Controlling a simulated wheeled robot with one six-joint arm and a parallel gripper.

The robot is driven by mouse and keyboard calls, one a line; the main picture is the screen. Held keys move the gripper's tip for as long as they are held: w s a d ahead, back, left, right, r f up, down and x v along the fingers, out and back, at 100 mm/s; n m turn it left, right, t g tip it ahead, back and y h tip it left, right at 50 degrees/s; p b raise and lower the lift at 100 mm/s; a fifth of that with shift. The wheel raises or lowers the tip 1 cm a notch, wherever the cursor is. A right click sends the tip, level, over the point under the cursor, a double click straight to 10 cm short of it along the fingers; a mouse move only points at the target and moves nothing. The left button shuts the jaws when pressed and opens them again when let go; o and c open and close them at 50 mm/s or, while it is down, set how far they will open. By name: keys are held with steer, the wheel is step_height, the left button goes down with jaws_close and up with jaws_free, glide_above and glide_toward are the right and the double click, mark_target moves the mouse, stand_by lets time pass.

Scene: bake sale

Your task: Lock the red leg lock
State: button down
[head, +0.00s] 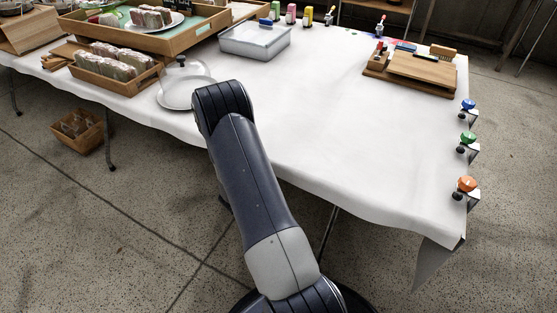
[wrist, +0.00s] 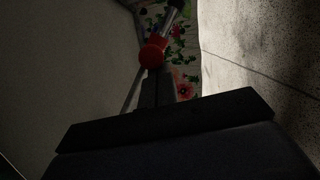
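The red leg lock (wrist: 152,54) shows in the wrist view as a round red knob beside a metal tube (wrist: 172,18), just above the middle of the picture. My gripper (wrist: 156,72) points up at it from below. Its two grey fingers lie close together, with a thin dark seam between them. Their tips are at the knob's lower edge; I cannot tell whether they touch it. In the head view my arm reaches the table's front edge, and my gripper and the lock are hidden there.
The white-covered table (head: 330,120) holds a glass-domed plate (head: 185,92), a wooden tray (head: 115,75) and a clear bin (head: 255,40). An orange-topped clamp (head: 466,186) sits on its right edge. A basket (head: 78,130) stands below. Flowered cloth (wrist: 186,85) lies behind the lock.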

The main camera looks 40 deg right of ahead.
steer(key=s+f+b, duration=0.1)
steer(key=s+d+f+b, duration=0.1)
steer(key=shift+s+f+b, duration=0.15)
steer(key=shift+s+b, duration=0.15)
steer(key=shift+s, duration=0.1)
steer(key=shift+w, duration=0.1)
